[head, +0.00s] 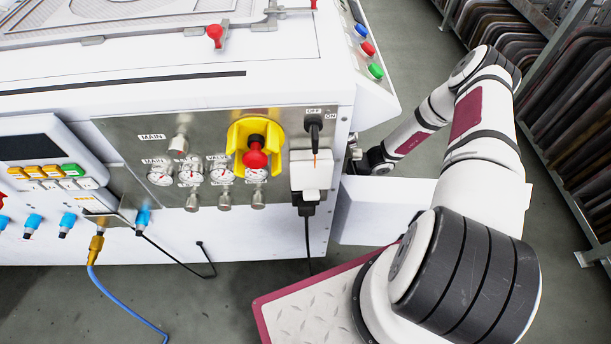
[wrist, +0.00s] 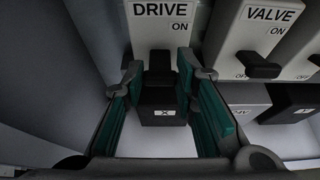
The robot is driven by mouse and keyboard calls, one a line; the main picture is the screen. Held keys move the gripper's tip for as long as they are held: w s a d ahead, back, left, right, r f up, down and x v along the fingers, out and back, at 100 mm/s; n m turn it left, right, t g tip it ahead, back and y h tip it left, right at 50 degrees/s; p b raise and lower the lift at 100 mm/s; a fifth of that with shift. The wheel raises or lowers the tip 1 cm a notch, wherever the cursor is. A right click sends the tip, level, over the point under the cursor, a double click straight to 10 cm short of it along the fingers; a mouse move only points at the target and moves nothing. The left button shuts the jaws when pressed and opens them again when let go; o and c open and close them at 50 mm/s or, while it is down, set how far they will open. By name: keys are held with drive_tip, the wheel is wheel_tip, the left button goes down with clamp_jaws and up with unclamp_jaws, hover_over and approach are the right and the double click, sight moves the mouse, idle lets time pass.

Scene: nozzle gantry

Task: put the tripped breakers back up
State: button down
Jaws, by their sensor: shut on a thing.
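In the wrist view, my gripper (wrist: 160,68) is shut on the black lever (wrist: 159,78) of the breaker marked DRIVE (wrist: 161,32), a finger with teal pads on each side. The lever sits below the ON mark; any OFF mark is hidden. To the right, the breaker marked VALVE (wrist: 246,42) has its black lever (wrist: 256,66) low, near the OFF mark. A further breaker (wrist: 306,48) is cut off at the right edge. In the head view, my gripper and the breakers are hidden beyond the white machine's right side.
Black blocks with labels (wrist: 163,108) sit below the breakers. The machine's steel panel (head: 128,130) carries gauges, a yellow-backed red knob (head: 256,158) and an OFF/ON switch (head: 314,126). A white ledge (head: 380,205) sticks out below my arm. A rack (head: 560,70) stands at the right.

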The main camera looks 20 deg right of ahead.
drive_tip(key=h+p, duration=0.1)
drive_tip(key=r+h+p, duration=0.1)
drive_tip(key=p, duration=0.2)
drive_tip(key=shift+a+r+g+h, duration=0.2)
drive_tip(key=shift+r+g+h, duration=0.05)
drive_tip(key=shift+g+h, duration=0.15)
drive_tip(key=shift+p, duration=0.5)
drive_tip(key=c, duration=1.3)
unclamp_jaws()
drive_tip(key=shift+f+b, duration=0.2)
drive_tip(key=shift+b, duration=0.15)
